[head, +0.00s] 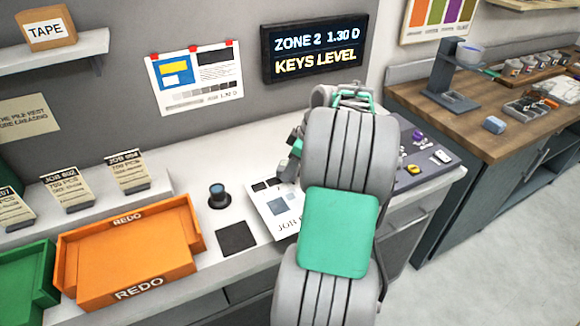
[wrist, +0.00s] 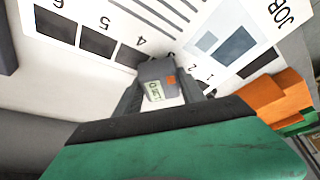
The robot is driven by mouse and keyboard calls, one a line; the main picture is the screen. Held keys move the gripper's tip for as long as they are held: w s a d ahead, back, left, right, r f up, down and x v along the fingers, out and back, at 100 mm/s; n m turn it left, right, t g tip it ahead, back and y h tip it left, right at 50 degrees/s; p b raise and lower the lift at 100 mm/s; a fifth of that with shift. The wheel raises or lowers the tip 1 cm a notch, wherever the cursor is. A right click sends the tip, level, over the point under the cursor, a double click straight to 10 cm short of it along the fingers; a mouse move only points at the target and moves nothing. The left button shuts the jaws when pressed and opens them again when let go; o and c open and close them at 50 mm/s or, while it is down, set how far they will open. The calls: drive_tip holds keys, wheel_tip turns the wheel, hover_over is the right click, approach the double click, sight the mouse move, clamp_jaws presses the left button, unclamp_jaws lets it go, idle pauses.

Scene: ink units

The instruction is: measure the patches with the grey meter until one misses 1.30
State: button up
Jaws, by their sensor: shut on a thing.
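My gripper (wrist: 160,93) is shut on the grey meter (wrist: 170,68), which has an orange mark and a small lit display. The display digits are upside down and too small to read surely. The meter is over the printed sheet (wrist: 225,18), between the numbers 4 and 2, and hides what lies there; I cannot tell if it touches. Dark patches (wrist: 97,42) beside 4, 5 and 6 show on the left. In the head view the JOB sheet (head: 284,222) lies on the bench, partly behind my arm, which hides the meter.
A wall display (head: 317,50) reads "ZONE 2 1.30 D, KEYS LEVEL". An orange REDO tray (head: 130,255) and a green tray (head: 25,275) stand left. A dark pad (head: 237,239) and a small dark cylinder (head: 218,196) lie between tray and sheet. A grey tray (head: 437,172) with small items is right.

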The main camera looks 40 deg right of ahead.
drive_tip(key=shift+f+b, duration=0.3)
idle(0.9)
wheel_tip(320, 180, up, 3)
drive_tip(key=p, duration=0.2)
drive_tip(key=shift+r+p, duration=0.1)
drive_tip(key=shift+p, duration=0.25)
idle(1.0)
drive_tip(key=shift+s+d, duration=0.1)
drive_tip(key=shift+d, duration=0.2)
drive_tip(key=d, duration=0.1)
drive_tip(key=s+d, duration=0.1)
drive_tip(key=d, duration=0.1)
drive_tip(key=shift+d+f+b, duration=0.15)
drive_tip(key=shift+f+b, duration=0.05)
drive_tip(key=shift+b, duration=0.2)
drive_tip(key=shift+d+f, duration=0.2)
drive_tip(key=shift+d, duration=0.15)
drive_tip(key=shift+f+b, duration=0.9)
drive_tip(key=shift+b, duration=0.15)
